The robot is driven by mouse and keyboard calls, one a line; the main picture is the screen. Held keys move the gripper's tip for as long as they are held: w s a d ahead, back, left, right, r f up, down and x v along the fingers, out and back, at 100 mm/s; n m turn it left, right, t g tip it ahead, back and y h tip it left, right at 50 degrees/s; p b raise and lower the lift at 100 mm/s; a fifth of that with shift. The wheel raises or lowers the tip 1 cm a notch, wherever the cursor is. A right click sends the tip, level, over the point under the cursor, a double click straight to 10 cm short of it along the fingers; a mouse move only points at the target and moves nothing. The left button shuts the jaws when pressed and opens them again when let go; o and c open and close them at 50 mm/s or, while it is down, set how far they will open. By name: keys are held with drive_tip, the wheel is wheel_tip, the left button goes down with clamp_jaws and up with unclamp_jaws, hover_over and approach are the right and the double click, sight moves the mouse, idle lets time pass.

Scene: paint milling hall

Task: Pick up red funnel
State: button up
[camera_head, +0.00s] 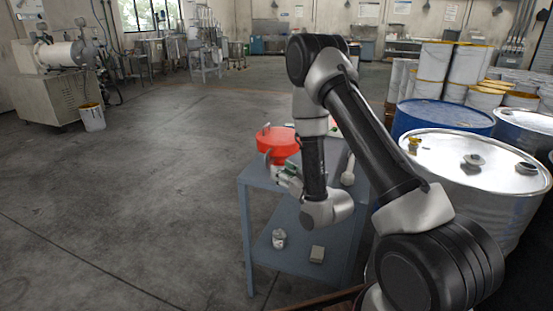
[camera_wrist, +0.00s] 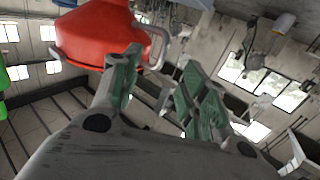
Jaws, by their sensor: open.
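The red funnel (camera_head: 277,144) is on the blue-grey table (camera_head: 251,173), partly behind my arm. My gripper (camera_head: 282,170) is beside its near side, above the table top. In the wrist view the funnel (camera_wrist: 95,35) fills the upper left, and a grey loop handle stands out from its rim. My gripper (camera_wrist: 162,60) is open there, with green-padded fingers apart. The handle appears close to the left fingertip and in the gap between the fingers. I cannot tell whether they touch. Nothing is held.
A pale ladle-like item (camera_head: 348,171) is on the table's right side. A white jar (camera_head: 279,238) and a small box (camera_head: 317,254) are on the lower shelf. A white-topped drum (camera_head: 450,160) and a blue drum (camera_head: 440,116) crowd the right.

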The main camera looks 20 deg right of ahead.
sight(277, 154)
drive_tip(key=x, duration=0.7)
drive_tip(key=shift+w, duration=0.25)
drive_tip(key=shift+c, duration=0.2)
clamp_jaws()
